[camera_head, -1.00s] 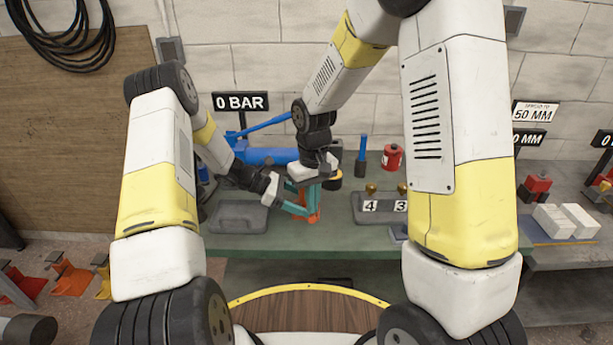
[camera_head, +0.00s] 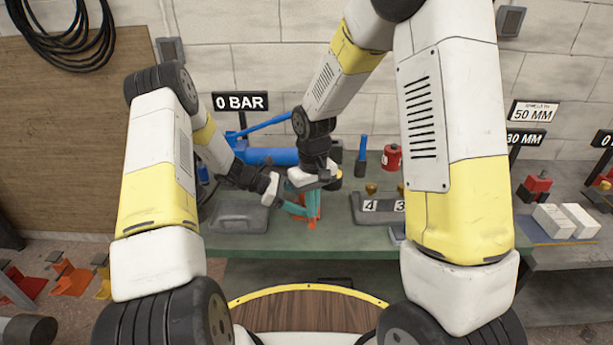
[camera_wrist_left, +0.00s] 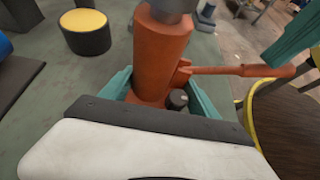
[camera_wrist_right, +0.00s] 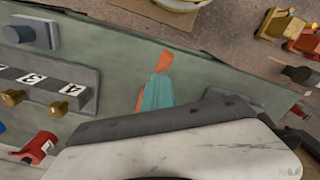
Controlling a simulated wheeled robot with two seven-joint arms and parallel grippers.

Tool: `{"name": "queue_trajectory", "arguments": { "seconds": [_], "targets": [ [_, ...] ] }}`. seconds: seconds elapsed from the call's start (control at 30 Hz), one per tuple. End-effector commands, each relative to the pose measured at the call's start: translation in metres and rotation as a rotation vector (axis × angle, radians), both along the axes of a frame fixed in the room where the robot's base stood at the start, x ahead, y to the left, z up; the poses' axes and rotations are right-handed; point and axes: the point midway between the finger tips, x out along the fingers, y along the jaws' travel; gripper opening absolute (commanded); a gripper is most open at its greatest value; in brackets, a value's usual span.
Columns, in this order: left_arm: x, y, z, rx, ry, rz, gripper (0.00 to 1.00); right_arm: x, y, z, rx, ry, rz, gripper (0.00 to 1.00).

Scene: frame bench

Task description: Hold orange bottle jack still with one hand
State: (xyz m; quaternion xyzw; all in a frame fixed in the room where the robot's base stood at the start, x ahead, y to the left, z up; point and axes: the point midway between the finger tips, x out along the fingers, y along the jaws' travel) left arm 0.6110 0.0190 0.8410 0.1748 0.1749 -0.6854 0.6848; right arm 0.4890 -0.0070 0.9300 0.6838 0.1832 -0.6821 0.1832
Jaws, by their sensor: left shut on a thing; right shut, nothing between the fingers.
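The orange bottle jack (camera_head: 312,223) is on the green bench and is mostly hidden by my grippers in the head view. In the left wrist view its orange body (camera_wrist_left: 160,50) stands between the teal fingers of my left gripper (camera_wrist_left: 158,92), which is shut on it. An orange handle sticks out to the right there. My right gripper (camera_head: 313,203) points down at the jack in the head view. In the right wrist view its teal fingers (camera_wrist_right: 157,92) are shut and empty, with part of the orange jack (camera_wrist_right: 165,61) showing past them. I cannot tell whether they touch it.
A grey block with number tags (camera_head: 370,208) and a red can (camera_head: 391,157) stand to the right. A blue tool (camera_head: 361,155) stands behind. The bench's front strip is clear.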

Motion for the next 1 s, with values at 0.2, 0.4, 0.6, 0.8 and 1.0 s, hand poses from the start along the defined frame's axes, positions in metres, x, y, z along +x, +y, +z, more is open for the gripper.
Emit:
{"name": "queue_trajectory", "arguments": {
  "seconds": [0.2, 0.4, 0.6, 0.8, 1.0],
  "targets": [
    [0.0, 0.0, 0.0, -0.001, 0.0, 0.001, 0.47, -0.002, -0.001, 0.0, -0.002, 0.006, 0.0, 0.0],
    [0.0, 0.0, 0.0, -0.001, 0.0, 0.001, 0.47, -0.002, -0.001, 0.0, -0.002, 0.006, 0.0, 0.0],
    [0.001, 0.0, 0.0, 0.0, 0.0, 0.001, 0.47, -0.002, 0.0, 0.0, -0.002, 0.006, 0.0, 0.0],
    [0.001, 0.0, 0.0, 0.0, -0.001, 0.002, 0.47, -0.002, 0.0, -0.001, -0.002, 0.006, 0.0, 0.0],
    [0.001, 0.0, 0.0, 0.0, -0.001, 0.002, 0.47, -0.002, -0.001, -0.018, -0.003, 0.007, -0.001, 0.0]
  ]
}}
